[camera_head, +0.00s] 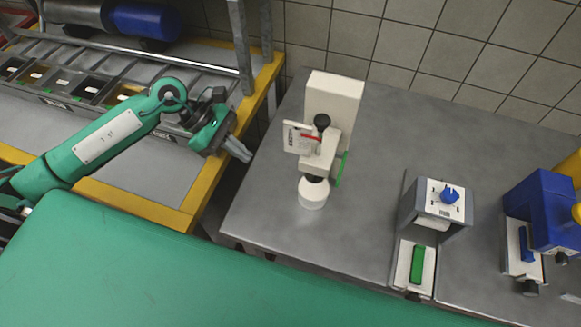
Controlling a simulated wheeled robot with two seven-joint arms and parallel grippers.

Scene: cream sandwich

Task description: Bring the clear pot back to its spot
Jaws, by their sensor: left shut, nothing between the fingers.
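My left gripper (240,150) comes in from the left on its green arm. Its grey fingers are shut and empty, in the air by the yellow edge of the left table, left of the cream machine. I cannot make out a clear pot in this view. A white round cup-like piece (313,193) sits under the head of the cream machine (334,103) on the grey metal table (300,250). I cannot tell whether it is a pot or part of the machine. My gripper is apart from it. My right gripper is not in view.
The left table (160,193) has a yellow edge and a row of small bins (88,88). A grey-and-white device (442,198) and a blue machine (541,208) stand at the right. The metal table is bare between the cream machine and the grey-and-white device.

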